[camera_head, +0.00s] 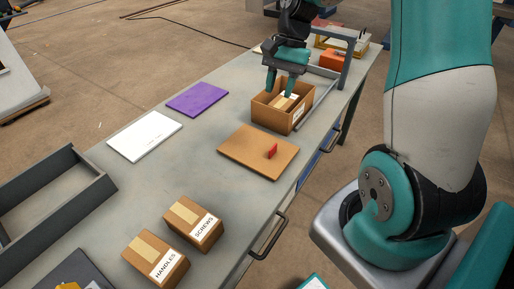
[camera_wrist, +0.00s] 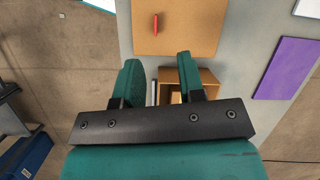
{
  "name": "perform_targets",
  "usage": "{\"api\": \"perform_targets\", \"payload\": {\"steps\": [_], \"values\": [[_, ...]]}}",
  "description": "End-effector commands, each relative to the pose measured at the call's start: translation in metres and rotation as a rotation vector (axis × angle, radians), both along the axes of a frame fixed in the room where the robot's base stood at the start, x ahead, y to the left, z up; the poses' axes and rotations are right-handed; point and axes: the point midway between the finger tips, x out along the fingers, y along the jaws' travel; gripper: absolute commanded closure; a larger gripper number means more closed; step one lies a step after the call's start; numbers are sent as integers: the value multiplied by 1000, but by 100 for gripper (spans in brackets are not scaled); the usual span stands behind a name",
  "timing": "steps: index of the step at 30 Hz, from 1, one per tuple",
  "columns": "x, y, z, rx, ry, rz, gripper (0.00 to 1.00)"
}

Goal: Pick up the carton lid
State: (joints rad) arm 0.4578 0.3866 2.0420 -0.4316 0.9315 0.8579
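The carton lid (camera_head: 248,155) is a flat brown panel with a small upright red handle (camera_head: 272,151). It lies on the grey table in front of the open carton. In the wrist view the lid (camera_wrist: 190,35) is at the top, with its red handle (camera_wrist: 156,25) near its left edge. My gripper (camera_head: 280,92) is over the open brown carton (camera_head: 270,116), behind the lid and apart from it. In the wrist view the two fingers of my gripper (camera_wrist: 158,58) are spread with nothing between them. The carton holds a small box (camera_head: 284,103).
Boxes labelled screws (camera_head: 193,223) and handles (camera_head: 155,258) stand nearer the front. A purple panel (camera_head: 197,99) and a white panel (camera_head: 145,136) lie to the left. A grey frame (camera_head: 348,58) stands behind the carton. The table (camera_head: 180,175) around the lid's left side is clear.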

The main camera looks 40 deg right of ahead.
Motion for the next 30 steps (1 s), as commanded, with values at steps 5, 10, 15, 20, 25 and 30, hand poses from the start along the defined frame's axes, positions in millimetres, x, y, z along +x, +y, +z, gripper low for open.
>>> {"api": "perform_targets", "payload": {"steps": [5,10,15,20,25,30], "values": [[1,-42,-24,-1,92,-202,64],[-3,-32,-52,0,101,-215,64],[-8,-16,-88,0,101,-210,64],[-11,-5,-117,-2,99,-210,64],[-13,1,-132,-2,97,-210,64],[-12,9,-145,-1,98,-208,64]]}}
